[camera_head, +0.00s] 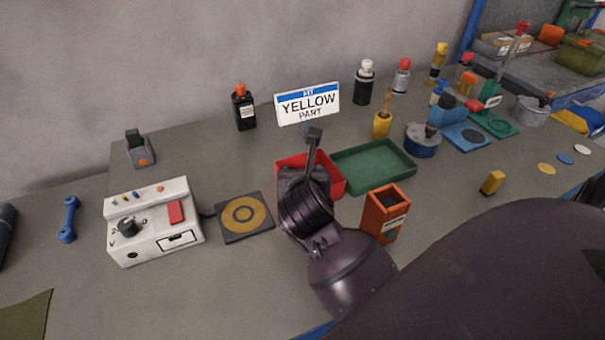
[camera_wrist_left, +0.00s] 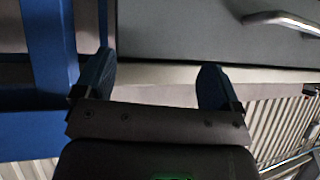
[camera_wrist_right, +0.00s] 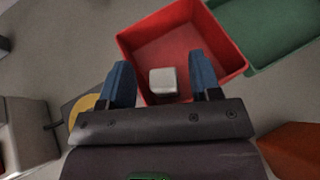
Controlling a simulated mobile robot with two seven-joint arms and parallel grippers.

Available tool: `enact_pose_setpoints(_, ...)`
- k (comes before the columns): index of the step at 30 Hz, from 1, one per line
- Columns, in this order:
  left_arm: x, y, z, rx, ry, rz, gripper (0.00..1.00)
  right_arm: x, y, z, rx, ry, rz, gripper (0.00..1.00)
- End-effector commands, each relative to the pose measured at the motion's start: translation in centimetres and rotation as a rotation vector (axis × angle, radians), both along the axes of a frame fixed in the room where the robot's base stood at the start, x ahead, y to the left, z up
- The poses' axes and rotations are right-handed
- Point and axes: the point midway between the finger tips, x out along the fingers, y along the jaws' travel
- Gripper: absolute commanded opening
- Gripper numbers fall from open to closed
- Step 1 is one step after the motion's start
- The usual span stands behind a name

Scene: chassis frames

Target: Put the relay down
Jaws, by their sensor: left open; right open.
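A small pale block (camera_wrist_right: 163,81), which may be the relay, lies in the red tray (camera_wrist_right: 222,42) in the right wrist view. My right gripper (camera_wrist_right: 160,60) is open above the tray. Its blue fingers show on either side of the block, with gaps between. In the head view my right arm covers much of the red tray (camera_head: 338,184) and hides the block and fingertips. My left gripper (camera_wrist_left: 157,62) is open and empty in the left wrist view, near a grey drawer front (camera_wrist_left: 200,30); it is not in the head view.
A green tray (camera_head: 375,168) adjoins the red tray, and an orange bin (camera_head: 383,214) stands in front of it. A "YELLOW PART" sign (camera_head: 307,103) stands behind. Left are a black pad with a gold ring (camera_head: 244,214) and a white control box (camera_head: 152,222).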

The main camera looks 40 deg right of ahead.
Motion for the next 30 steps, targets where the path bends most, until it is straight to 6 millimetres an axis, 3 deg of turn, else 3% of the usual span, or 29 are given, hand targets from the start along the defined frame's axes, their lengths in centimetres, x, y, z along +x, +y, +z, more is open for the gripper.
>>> enact_pose_setpoints(5,0.1,0.0,0.2,0.000,-0.003,0.000,0.89,0.0,0.0,0.3,-0.001,-0.002,0.001,0.58)
enact_pose_setpoints(9,0.3,0.0,0.9,0.000,-0.013,0.000,0.89,0.0,0.0,1.8,-0.001,-0.006,0.001,0.58)
enact_pose_setpoints(21,-0.1,0.1,0.8,-0.001,-0.007,0.004,0.89,-5.7,4.1,4.7,0.004,-0.002,-0.001,0.58)
enact_pose_setpoints(30,-0.2,0.1,0.8,0.000,-0.004,0.005,0.89,-8.4,6.0,6.3,0.001,-0.001,-0.001,0.58)
